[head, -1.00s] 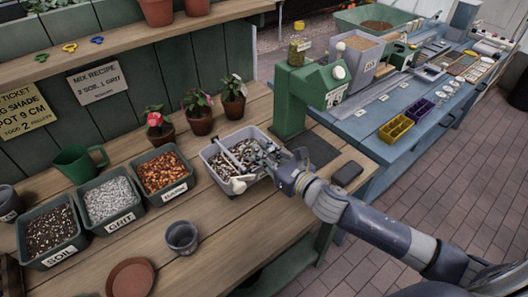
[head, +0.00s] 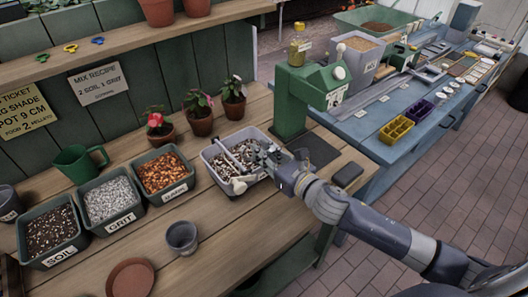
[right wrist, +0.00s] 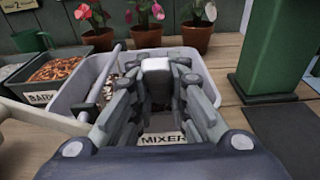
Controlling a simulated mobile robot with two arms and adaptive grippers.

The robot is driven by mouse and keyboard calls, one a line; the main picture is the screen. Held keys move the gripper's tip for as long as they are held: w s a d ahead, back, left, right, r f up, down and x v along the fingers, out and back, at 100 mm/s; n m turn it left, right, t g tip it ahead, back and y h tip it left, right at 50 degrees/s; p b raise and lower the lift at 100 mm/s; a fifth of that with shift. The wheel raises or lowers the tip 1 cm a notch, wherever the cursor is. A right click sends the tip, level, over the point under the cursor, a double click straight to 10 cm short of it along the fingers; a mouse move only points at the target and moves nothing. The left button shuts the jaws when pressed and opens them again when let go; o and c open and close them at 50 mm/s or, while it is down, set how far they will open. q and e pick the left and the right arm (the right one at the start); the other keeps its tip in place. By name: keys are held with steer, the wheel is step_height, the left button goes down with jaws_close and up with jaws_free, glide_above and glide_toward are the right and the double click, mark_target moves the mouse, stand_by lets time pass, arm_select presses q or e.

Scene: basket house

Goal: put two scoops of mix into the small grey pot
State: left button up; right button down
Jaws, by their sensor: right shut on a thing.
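The small grey pot (head: 182,239) stands on the wooden bench, in front and left of the grey mixer tub (head: 216,177). Dark, light-flecked mix lies in the tub, whose MIXER label shows in the right wrist view (right wrist: 163,139). My right gripper (head: 262,158) is over the tub's right part, shut on what looks like the scoop's grey handle (right wrist: 157,66); the fingers and tub hide the rest, so I cannot tell its load. A grey rod with a pale end (head: 239,186) lies across the tub, left of the gripper. My left gripper is not in view.
Bins of soil (head: 50,228), grit (head: 110,199) and bark (head: 162,171) stand left of the tub. Flower pots (head: 200,121) stand behind, and a green press (head: 291,103) stands right. A terracotta saucer (head: 131,277) lies at the front. Bare bench surrounds the grey pot.

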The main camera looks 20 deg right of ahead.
steer(key=shift+s+f+p, duration=0.1)
steer(key=shift+s+p, duration=0.05)
steer(key=shift+p, duration=0.35)
steer(key=shift+t, duration=0.3)
step_height(320, 180, up, 9)
steer(key=p, duration=0.5)
steer(key=shift+d, duration=0.1)
steer(key=shift+r+p, duration=0.7)
steer(key=shift+r, duration=0.3)
